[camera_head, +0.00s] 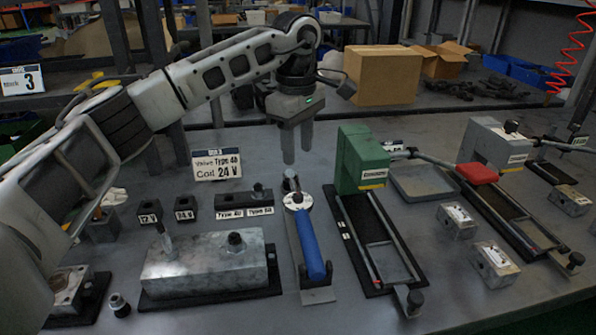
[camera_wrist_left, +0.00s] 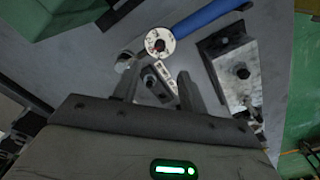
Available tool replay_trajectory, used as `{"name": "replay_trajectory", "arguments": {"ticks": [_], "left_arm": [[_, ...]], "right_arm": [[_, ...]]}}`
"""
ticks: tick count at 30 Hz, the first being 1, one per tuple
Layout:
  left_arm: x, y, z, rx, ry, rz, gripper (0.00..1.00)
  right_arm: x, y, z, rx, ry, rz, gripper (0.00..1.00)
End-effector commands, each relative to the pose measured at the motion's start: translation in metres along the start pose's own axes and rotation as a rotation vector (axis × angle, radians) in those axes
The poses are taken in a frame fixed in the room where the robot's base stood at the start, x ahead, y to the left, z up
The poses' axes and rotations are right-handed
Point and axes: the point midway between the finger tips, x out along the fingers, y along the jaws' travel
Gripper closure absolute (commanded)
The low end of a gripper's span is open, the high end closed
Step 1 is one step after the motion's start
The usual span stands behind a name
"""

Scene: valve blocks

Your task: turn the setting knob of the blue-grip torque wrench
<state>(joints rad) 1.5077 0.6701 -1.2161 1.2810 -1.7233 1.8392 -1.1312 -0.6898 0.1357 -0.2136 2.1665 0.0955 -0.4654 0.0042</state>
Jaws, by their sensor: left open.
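The blue-grip torque wrench (camera_head: 309,240) lies on the grey table, its blue handle toward the front and its round white dial and head at the far end. In the left wrist view the torque wrench (camera_wrist_left: 205,17) shows its white dial near the top centre and its blue grip running to the upper right. A dark knob-like piece sits on the dial; whether it is the setting knob I cannot tell. My left gripper (camera_head: 295,158) points down above the head end, open and empty. In the left wrist view its fingers (camera_wrist_left: 156,88) are apart, below the dial. My right gripper is not in view.
A green block unit (camera_head: 362,160) on a black base stands close right of the wrench. A metal valve block (camera_head: 205,264) sits to the left. Type-labelled black blocks (camera_head: 244,203) lie behind it, with a sign (camera_head: 217,165). A grey tray (camera_head: 422,182) is at right.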

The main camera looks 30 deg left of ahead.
Motion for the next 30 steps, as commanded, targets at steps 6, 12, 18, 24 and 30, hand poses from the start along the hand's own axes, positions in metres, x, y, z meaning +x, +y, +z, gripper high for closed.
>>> {"name": "replay_trajectory", "arguments": {"ticks": [6, 12, 18, 24, 30], "left_arm": [[-0.042, 0.001, 0.000, 0.001, -0.001, 0.002, 0.58], [-0.055, 0.000, 0.000, 0.000, -0.001, 0.000, 0.58], [-0.056, 0.000, 0.000, 0.000, -0.001, 0.000, 0.58], [-0.056, 0.000, 0.000, 0.000, -0.001, 0.000, 0.58], [-0.065, 0.000, 0.000, 0.000, -0.001, 0.000, 0.58]], "right_arm": [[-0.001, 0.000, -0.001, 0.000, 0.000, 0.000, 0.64], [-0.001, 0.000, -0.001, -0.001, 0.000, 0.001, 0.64], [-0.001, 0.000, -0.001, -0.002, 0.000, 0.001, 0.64], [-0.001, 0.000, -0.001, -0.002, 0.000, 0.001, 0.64], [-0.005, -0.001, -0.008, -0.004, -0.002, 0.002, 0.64]]}}
